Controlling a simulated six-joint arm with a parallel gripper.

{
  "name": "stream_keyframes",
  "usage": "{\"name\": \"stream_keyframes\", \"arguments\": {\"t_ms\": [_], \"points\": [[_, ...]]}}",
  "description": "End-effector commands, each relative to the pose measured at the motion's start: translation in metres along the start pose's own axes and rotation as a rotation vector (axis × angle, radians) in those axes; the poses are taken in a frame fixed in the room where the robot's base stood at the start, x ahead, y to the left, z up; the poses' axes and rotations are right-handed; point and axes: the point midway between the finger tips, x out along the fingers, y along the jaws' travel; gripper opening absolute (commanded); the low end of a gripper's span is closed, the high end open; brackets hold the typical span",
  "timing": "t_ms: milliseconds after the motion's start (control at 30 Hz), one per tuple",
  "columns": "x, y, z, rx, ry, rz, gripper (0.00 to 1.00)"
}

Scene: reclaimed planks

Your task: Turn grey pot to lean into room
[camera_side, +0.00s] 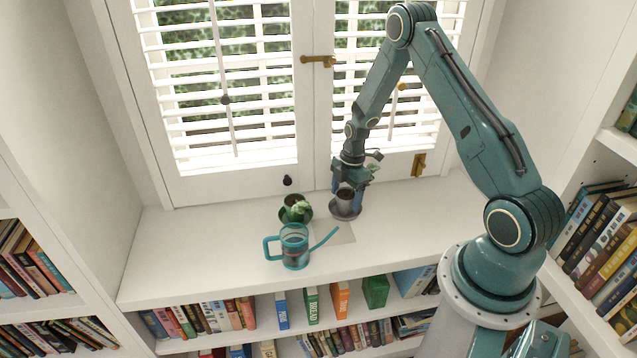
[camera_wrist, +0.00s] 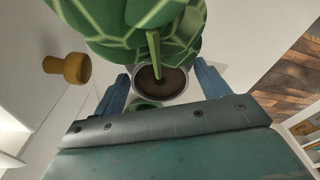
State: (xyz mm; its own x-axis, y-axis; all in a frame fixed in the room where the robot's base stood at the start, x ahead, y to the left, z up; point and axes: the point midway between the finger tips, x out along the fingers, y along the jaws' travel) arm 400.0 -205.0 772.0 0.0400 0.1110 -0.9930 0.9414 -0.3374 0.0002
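The grey pot (camera_side: 345,197) stands upright on a grey saucer (camera_side: 345,212) on the white sill, close to the window. In the wrist view the pot (camera_wrist: 136,88) shows its round rim and dark soil, with a green stem rising from it. Large patterned green leaves (camera_wrist: 150,22) fill the top of that view; in the side view the plant is mostly hidden behind my gripper. My gripper (camera_side: 347,188) points down with one blue finger on each side of the pot. Narrow gaps seem to show between fingers and rim, so it looks open around the pot.
A brass latch (camera_side: 419,164) is on the window at right. The sill's left part is clear.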

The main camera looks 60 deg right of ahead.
Motion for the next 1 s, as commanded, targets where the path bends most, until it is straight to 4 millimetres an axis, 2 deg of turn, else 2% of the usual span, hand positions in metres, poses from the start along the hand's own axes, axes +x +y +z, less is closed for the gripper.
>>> {"name": "stream_keyframes", "arguments": {"t_ms": [367,567,767,1000], "points": [[-0.001,0.000,0.000,0.000,0.000,-0.001,0.79],[-0.009,0.000,0.000,0.000,0.000,0.001,0.79],[-0.029,0.000,0.000,0.000,0.000,0.002,0.79],[-0.065,0.001,0.000,0.000,-0.001,0.004,0.79]]}}
